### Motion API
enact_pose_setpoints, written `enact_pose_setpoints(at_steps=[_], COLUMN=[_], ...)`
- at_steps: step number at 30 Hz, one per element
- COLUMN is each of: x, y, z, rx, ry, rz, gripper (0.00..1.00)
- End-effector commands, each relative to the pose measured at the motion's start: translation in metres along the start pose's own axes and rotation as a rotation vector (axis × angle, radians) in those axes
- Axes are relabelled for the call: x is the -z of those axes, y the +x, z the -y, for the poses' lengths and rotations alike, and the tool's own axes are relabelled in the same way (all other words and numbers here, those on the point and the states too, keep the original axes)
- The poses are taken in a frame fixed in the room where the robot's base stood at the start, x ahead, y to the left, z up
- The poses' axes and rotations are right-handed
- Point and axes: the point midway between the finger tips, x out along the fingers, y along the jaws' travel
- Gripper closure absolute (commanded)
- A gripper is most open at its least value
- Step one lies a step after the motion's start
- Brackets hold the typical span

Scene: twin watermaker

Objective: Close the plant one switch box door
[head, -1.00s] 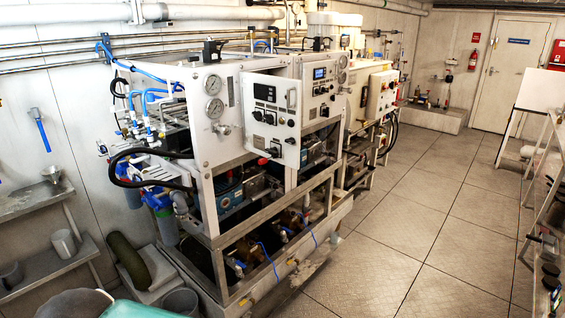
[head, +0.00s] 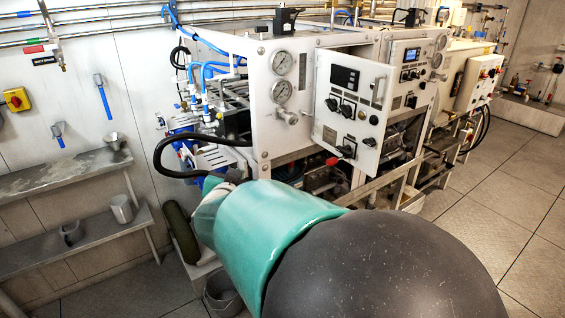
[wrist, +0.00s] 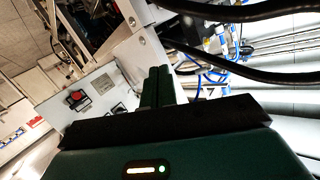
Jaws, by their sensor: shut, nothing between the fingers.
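The plant one switch box door (head: 350,110) is a white panel with a dark display, black knobs and a handle. In the head view it stands swung out from the front of the nearest white machine frame (head: 262,105). In the wrist view a white panel with a red knob (wrist: 92,97), which looks like this door, lies left of my fingers. My gripper (wrist: 157,85) shows as two dark green fingers, shut together and empty. They overlap the panel's edge in the picture; I cannot tell whether they touch it. In the head view my arm hides the gripper.
Black hoses (wrist: 235,70) cross close beside the fingers in the wrist view. Two gauges (head: 281,78) sit left of the door. Wall shelves (head: 65,180) stand left, with a grey bucket (head: 222,295) on the floor. Open floor (head: 500,215) lies right.

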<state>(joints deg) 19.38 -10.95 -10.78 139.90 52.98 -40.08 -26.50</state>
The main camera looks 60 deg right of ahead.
Motion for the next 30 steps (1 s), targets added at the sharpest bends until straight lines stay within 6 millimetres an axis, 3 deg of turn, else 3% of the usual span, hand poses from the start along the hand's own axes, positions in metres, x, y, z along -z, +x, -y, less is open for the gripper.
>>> enact_pose_setpoints(at_steps=[1,3,6,9,13,17,30], x=[0.003,0.010,0.016,0.019,0.022,0.025,0.051], y=[0.011,0.015,0.005,-0.011,-0.024,-0.021,0.030], z=[-0.037,-0.087,-0.146,-0.185,-0.207,-0.216,-0.277], rx=[-0.138,-0.334,-0.586,-0.769,-0.885,-0.904,-0.901], ry=[-0.004,-0.019,-0.060,-0.103,-0.134,-0.139,-0.138], rz=[-0.055,-0.134,-0.216,-0.268,-0.296,-0.301,-0.301], gripper=[1.00,1.00,1.00,1.00,1.00,1.00,1.00])
